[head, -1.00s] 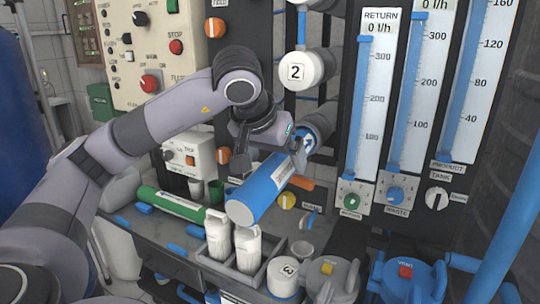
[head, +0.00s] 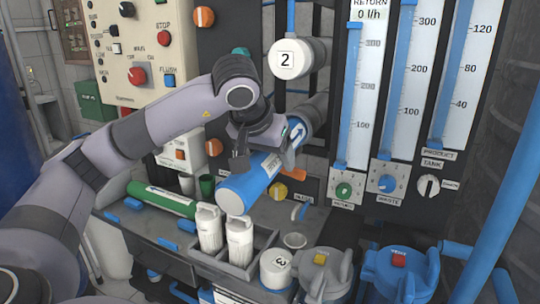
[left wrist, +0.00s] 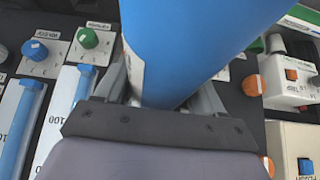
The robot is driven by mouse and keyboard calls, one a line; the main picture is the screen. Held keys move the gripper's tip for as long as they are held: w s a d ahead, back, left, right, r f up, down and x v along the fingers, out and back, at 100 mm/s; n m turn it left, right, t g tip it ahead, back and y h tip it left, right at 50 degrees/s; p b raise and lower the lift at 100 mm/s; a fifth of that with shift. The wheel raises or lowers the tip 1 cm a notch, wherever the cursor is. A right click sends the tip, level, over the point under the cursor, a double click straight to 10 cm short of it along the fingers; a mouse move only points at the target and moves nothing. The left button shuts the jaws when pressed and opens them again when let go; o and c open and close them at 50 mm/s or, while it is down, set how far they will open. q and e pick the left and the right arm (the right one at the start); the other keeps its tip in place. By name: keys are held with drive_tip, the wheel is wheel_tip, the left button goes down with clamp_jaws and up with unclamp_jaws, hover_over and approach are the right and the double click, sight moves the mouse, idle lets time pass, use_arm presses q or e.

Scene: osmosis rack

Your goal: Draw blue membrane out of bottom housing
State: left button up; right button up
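The blue membrane (head: 258,174) is a long blue cylinder with a white label. It slants out of the bottom housing (head: 317,112), its near end low and to the left in the head view and its far end at the housing's mouth. My left gripper (head: 258,150) is at the membrane from above, partway along its exposed length. In the left wrist view the membrane (left wrist: 170,50) lies between the two grey fingers (left wrist: 163,95). Whether they press on it cannot be told. My right gripper is not in view.
A housing marked 2 (head: 290,58) is above. Below stand two white bottles (head: 210,230) in a grey tray and a white cap marked 3 (head: 276,268). A green cylinder (head: 160,197) lies on the bench to the left. Flow gauges (head: 405,90) are at the right.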

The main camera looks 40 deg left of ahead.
sight(231, 182)
use_arm(q)
drive_tip(key=c, duration=0.4)
drive_tip(key=shift+s+d+b, duration=0.15)
drive_tip(key=shift+s+d, duration=0.1)
drive_tip(key=shift+s, duration=0.55)
drive_tip(key=shift+s+d+b, duration=0.15)
drive_tip(key=shift+s+d, duration=0.1)
drive_tip(key=shift+s, duration=0.5)
drive_tip(key=shift+s+d+b, duration=0.15)
drive_tip(key=shift+s+d, duration=0.1)
drive_tip(key=shift+s, duration=0.55)
drive_tip(key=shift+s+d+b, duration=0.1)
drive_tip(key=shift+s+d, duration=0.25)
drive_tip(key=shift+s, duration=0.85)
drive_tip(key=shift+s+d+b, duration=0.15)
drive_tip(key=shift+s+d, duration=0.25)
drive_tip(key=shift+s, duration=0.75)
drive_tip(key=shift+s+d+b, duration=0.1)
drive_tip(key=shift+s+d, duration=0.25)
drive_tip(key=shift+s, duration=1)
